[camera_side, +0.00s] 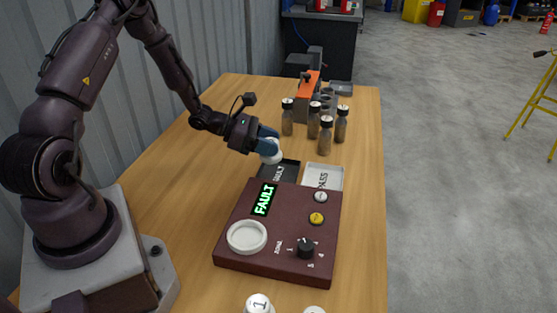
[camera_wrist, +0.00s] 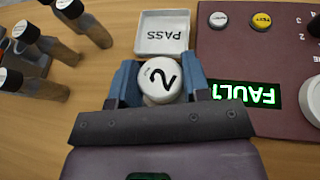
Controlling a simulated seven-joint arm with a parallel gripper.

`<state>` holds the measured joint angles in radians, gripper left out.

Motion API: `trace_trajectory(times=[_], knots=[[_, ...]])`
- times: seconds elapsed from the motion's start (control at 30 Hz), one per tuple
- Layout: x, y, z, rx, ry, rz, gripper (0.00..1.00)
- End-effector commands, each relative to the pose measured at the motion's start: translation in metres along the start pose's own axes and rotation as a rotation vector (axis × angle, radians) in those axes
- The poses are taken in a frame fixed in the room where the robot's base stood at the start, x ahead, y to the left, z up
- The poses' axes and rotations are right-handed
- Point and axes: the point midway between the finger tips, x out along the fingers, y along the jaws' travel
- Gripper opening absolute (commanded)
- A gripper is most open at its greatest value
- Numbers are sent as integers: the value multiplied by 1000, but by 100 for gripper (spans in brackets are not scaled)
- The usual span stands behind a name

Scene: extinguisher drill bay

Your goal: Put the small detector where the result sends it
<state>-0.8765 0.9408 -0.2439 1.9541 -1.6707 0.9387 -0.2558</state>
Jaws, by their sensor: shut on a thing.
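My gripper (camera_side: 268,138) is shut on a small white detector (camera_side: 271,154) marked 2. The detector also shows between the blue fingers in the wrist view (camera_wrist: 160,82). It is held over or near the far edge of the black FAULT tray (camera_side: 291,172); the exact height is unclear. The black tray is hidden in the wrist view. The white PASS tray (camera_side: 323,179) is empty, to the right of the black one. The display (camera_side: 263,199) on the dark red test panel (camera_side: 285,266) is lit green and reads FAULT. The panel's round white socket (camera_side: 247,237) is empty.
The panel has a white button (camera_side: 320,197), a yellow TEST button (camera_side: 316,218) and a black zone dial (camera_side: 306,248). Several dark-capped bottles (camera_side: 325,136) stand beyond the trays. A detector marked 1 (camera_side: 258,304) sits at the near edge.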

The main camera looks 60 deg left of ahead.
Motion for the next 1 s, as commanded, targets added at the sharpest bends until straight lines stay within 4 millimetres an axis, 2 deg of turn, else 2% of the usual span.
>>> trace_trajectory(times=[0.03,0.2,0.37,0.6,1.0], knots=[[10,6,-8,-2,-1,-2,19],[27,20,-23,1,-1,-2,19],[35,26,-30,0,-1,-1,19],[47,27,-57,0,0,-1,19],[49,27,-61,2,-1,0,19]])
